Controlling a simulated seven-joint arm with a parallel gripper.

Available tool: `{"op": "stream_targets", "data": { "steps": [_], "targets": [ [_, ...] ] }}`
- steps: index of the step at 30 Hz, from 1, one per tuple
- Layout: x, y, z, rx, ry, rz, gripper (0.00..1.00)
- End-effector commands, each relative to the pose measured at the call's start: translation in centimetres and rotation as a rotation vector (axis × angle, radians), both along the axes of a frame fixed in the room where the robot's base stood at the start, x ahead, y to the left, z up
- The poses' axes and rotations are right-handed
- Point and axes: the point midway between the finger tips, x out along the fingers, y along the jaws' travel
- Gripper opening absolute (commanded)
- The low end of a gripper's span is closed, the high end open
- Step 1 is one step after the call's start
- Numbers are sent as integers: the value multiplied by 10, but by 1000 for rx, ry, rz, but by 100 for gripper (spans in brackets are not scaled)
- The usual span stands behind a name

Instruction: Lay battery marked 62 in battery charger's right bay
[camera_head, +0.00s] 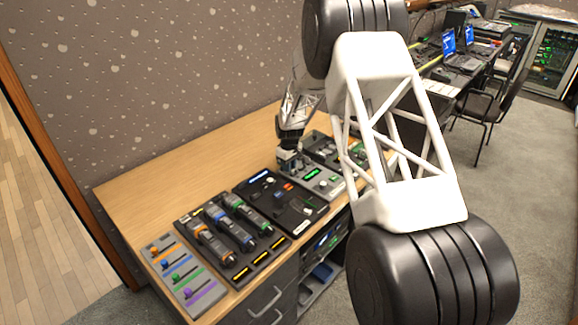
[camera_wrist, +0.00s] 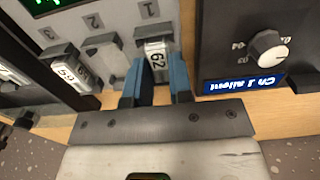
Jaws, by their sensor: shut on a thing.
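A small pale battery marked 62 (camera_wrist: 157,56) is between the blue fingers of my gripper (camera_wrist: 160,80) in the wrist view. It is at the slot labelled 1 on a grey unit (camera_wrist: 122,14); I cannot tell whether it is seated or lifted clear. A second pale battery (camera_wrist: 68,72), its number hard to read, is at slot 3. Slot 2 between them shows only a plain grey part. I cannot tell which unit is the charger.
A black panel with a white dial (camera_wrist: 267,48) stands close beside the gripper. The head view shows a black unit (camera_head: 300,222), a tray of handheld devices (camera_head: 212,258) and a panel of coloured sliders (camera_head: 190,293). The wooden desk (camera_head: 165,195) is bare behind them.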

Motion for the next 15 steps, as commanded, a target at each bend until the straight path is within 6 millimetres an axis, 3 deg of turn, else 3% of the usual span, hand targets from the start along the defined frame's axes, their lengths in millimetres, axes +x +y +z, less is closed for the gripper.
{"op": "stream_targets", "data": {
  "steps": [15],
  "targets": [
    [0, 0, 15, 0, -1, 0, 3]
  ]
}}
